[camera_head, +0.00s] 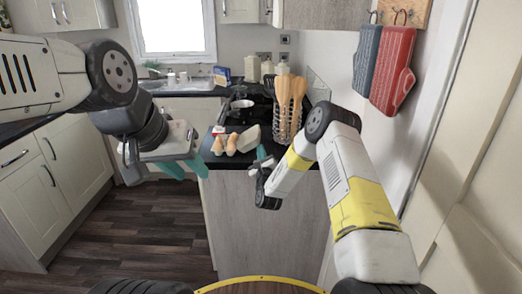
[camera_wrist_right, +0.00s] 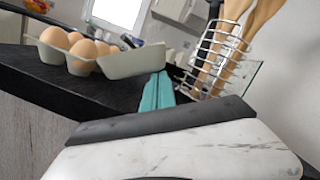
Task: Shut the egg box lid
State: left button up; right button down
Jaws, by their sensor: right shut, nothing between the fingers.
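The grey egg box (camera_head: 214,153) sits near the end of the dark worktop with brown eggs (camera_head: 231,144) in it. Its lid (camera_head: 249,138) stands open on the right side. In the right wrist view, the egg box (camera_wrist_right: 50,50) is at upper left with several eggs (camera_wrist_right: 84,49), and the lid (camera_wrist_right: 135,62) leans out to the right. My right gripper (camera_wrist_right: 157,90) is shut and empty, its teal fingertips just below the lid in that view; whether they touch it I cannot tell. My left gripper (camera_head: 185,168) hangs open and empty left of the worktop end.
A wire utensil holder (camera_head: 288,125) with wooden utensils stands right of the egg box, close to my right gripper. Pale canisters (camera_head: 267,70) stand farther back. Red and blue oven gloves (camera_head: 392,70) hang on the right wall. The floor (camera_head: 140,225) at left is clear.

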jog(key=r+n, duration=0.3)
jog(key=shift+a+n+y, duration=0.25)
jog(key=shift+n+y, duration=0.15)
jog(key=r+n, duration=0.1)
jog(key=a+r+n+g, duration=0.1)
jog(key=r+n+y, duration=0.1)
jog(key=n, duration=0.1)
jog(key=shift+a, duration=0.3)
jog(key=a+r+n+g+h, duration=0.1)
jog(key=a+r+n+g, duration=0.25)
jog(key=a+n, duration=0.6)
jog(key=shift+w+a+f+n+h, duration=0.1)
jog(key=shift+a+f+n+h, duration=0.3)
jog(key=shift+a+f+n, duration=0.6)
jog(key=shift+w+a+f+n+h, duration=0.1)
jog(key=shift+a+f+n+h, duration=0.35)
jog(key=shift+a+n, duration=1.05)
jog(key=shift+w+a+f+n+h, duration=0.1)
jog(key=shift+a+f+n+h, duration=0.25)
jog(key=shift+a+f+n, duration=0.7)
jog(key=shift+s+a+r+n, duration=0.1)
jog(key=shift+a+r+n, duration=0.1)
jog(key=shift+n, duration=0.1)
